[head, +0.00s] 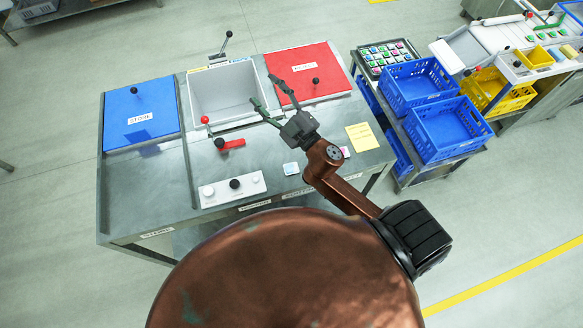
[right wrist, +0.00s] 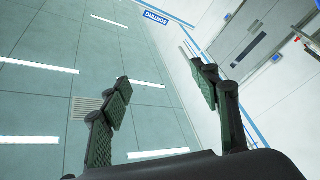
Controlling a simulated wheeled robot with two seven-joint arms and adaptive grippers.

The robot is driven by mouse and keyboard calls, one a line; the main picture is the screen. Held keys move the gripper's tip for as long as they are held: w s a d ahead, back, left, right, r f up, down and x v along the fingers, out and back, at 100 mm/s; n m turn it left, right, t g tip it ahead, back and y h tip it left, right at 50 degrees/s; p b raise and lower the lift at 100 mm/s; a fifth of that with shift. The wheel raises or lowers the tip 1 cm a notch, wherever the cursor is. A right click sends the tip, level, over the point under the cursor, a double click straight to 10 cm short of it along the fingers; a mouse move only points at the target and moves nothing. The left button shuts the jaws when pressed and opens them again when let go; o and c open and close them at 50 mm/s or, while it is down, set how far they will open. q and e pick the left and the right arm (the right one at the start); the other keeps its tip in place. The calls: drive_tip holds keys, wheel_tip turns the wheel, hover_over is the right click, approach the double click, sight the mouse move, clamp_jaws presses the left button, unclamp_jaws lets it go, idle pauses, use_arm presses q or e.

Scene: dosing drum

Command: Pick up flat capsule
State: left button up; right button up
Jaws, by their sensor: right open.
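Two small flat pieces lie on the steel table (head: 170,190): a pale blue-white one (head: 290,168) and a pink-white one (head: 345,151), partly beside my right arm. I cannot tell which is the flat capsule. My right gripper (head: 262,90) is open and empty, raised above the table in front of the red lid. In the right wrist view its spread fingers (right wrist: 160,76) have only floor or wall panels and a sign beyond them. My left gripper is not in view.
The table carries a blue lid (head: 140,112), an open grey bin (head: 225,95), a red lid (head: 308,75), a red-handled lever (head: 230,143), a white knob panel (head: 232,189) and a yellow note (head: 362,136). Blue crates (head: 447,130) and a tray of coloured pieces (head: 388,55) stand right.

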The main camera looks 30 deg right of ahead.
drive_tip(key=s+a+n+g+y, duration=0.3)
drive_tip(key=a+n+g+y, duration=0.25)
drive_tip(key=a+n, duration=0.35)
drive_tip(key=s+a+n+g+y, duration=0.35)
drive_tip(key=a+n+y, duration=0.35)
drive_tip(key=a, duration=0.3)
drive_tip(key=n+g+h, duration=0.6)
drive_tip(key=g+h, duration=0.5)
drive_tip(key=h, duration=0.5)
hover_over(292, 168)
wheel_tip(292, 168, down, 26)
drive_tip(key=shift+d+r, duration=0.1)
drive_tip(key=f, duration=0.2)
drive_tip(key=f+p, duration=0.1)
drive_tip(key=f, duration=0.1)
drive_tip(key=f+p, duration=0.1)
drive_tip(key=f, duration=0.2)
drive_tip(key=shift+s+a, duration=0.1)
drive_tip(key=shift+a, duration=0.15)
drive_tip(key=shift+f, duration=0.25)
